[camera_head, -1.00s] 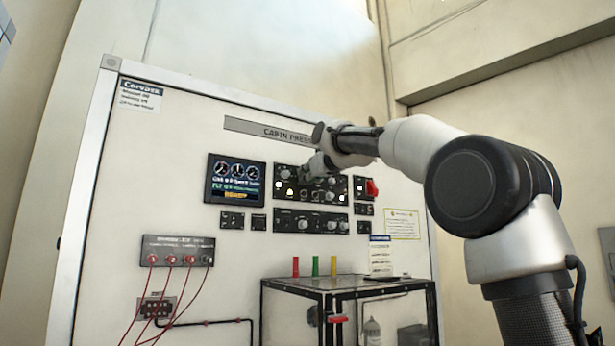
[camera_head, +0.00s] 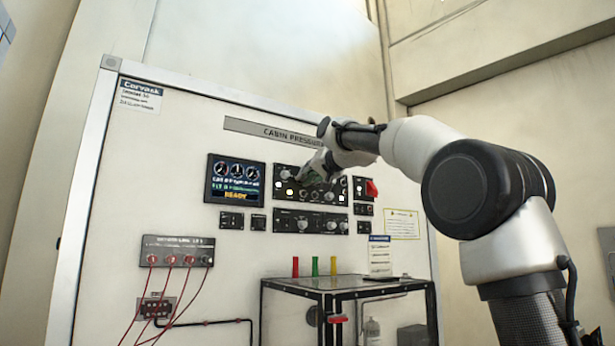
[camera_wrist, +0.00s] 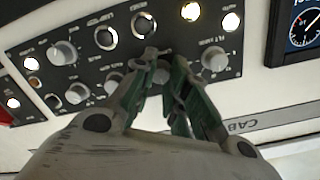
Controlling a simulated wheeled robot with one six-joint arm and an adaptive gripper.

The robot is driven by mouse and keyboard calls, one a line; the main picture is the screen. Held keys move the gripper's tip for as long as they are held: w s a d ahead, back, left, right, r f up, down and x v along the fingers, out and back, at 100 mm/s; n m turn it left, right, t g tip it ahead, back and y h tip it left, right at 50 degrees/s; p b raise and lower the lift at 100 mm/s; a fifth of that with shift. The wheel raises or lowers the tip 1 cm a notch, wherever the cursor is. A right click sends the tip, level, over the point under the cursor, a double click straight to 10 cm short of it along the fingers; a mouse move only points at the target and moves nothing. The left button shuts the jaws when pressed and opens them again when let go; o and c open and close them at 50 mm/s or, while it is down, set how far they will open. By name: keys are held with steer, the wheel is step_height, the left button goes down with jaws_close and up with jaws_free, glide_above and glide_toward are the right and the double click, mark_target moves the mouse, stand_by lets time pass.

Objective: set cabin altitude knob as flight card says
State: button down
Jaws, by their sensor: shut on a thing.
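The upper black control panel (camera_head: 281,183) carries several pale round knobs and lit round lamps. My gripper (camera_head: 314,174) is at the middle of this panel, its fingers hiding part of it. In the wrist view the green-padded fingertips (camera_wrist: 165,66) are closed together at the panel, shut on a knob mostly hidden between them. A free pale knob (camera_wrist: 214,59) stands beside the fingers, and another (camera_wrist: 62,53) is farther left. The panel labels are too small to read, so I cannot tell which knob is held. A white card with a blue header (camera_head: 380,257) stands on the clear box; its text is unreadable.
A display (camera_head: 235,181) with dials reads READY in yellow. A red switch cover (camera_head: 371,188) is close to the right of my gripper. A second knob panel (camera_head: 309,222) is below. Red, green and yellow pegs (camera_head: 315,266) stand on the clear box (camera_head: 345,290).

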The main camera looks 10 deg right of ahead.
steer(key=shift+r, duration=0.1)
stand_by(0.3)
steer(key=c, duration=1.6)
jaws_free()
steer(key=shift+c, duration=0.2)
steer(key=v, duration=1.2)
steer(key=shift+s, duration=0.1)
